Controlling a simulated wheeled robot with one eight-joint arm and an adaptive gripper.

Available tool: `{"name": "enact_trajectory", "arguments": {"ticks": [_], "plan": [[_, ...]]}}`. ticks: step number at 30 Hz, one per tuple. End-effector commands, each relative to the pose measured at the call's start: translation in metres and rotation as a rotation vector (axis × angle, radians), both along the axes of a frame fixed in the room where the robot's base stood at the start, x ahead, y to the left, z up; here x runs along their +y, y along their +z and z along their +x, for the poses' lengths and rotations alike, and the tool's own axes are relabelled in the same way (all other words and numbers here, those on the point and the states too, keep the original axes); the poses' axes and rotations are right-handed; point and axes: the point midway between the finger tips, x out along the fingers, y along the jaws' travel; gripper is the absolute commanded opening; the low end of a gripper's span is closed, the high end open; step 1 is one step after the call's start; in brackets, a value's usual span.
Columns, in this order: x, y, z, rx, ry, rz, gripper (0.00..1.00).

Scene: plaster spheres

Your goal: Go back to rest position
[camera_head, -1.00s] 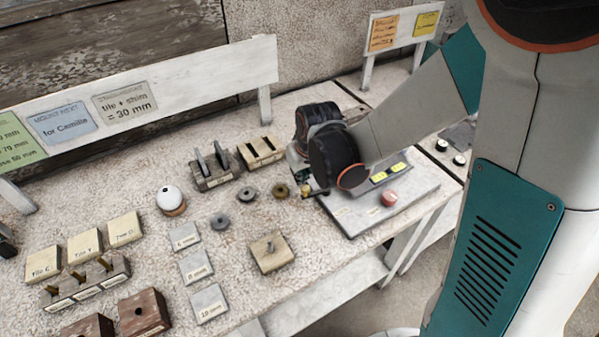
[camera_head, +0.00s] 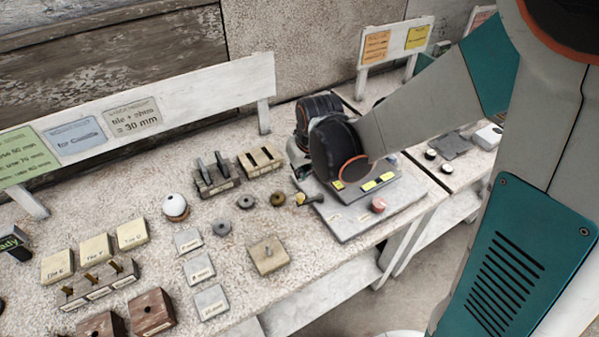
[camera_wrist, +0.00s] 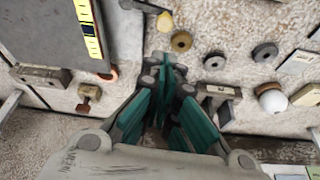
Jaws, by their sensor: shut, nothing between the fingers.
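My gripper (camera_wrist: 165,65) is shut and empty in the wrist view, its teal fingers together above the pale speckled table. In the head view my dark wrist joints hang over the back of the grey board (camera_head: 345,225), and the fingers are mostly hidden behind them. A brass-ended tool (camera_head: 308,199) lies by the board's left edge; it also shows just beyond the fingertips in the wrist view (camera_wrist: 163,20). A brass ring (camera_head: 278,199) and a grey ring (camera_head: 246,202) lie left of it. A white sphere (camera_head: 175,205) sits on a small brown base.
Slotted blocks (camera_head: 261,161) and a rack with dark upright plates (camera_head: 215,177) stand near the back. A signboard (camera_head: 200,97) runs along the back.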

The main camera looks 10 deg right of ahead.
Motion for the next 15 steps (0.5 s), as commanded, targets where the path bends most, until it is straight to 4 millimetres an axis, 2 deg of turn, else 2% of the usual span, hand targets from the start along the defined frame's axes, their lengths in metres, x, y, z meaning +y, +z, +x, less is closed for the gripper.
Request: {"name": "enact_trajectory", "arguments": {"ticks": [1,4,15], "plan": [[-0.0003,0.0095,-0.0002,0.0,0.0,0.0,0.0],[-0.0003,0.0148,-0.0001,0.0,0.0,0.0,0.0],[-0.0003,0.0147,0.0001,0.0,0.0,0.0,0.0]]}}
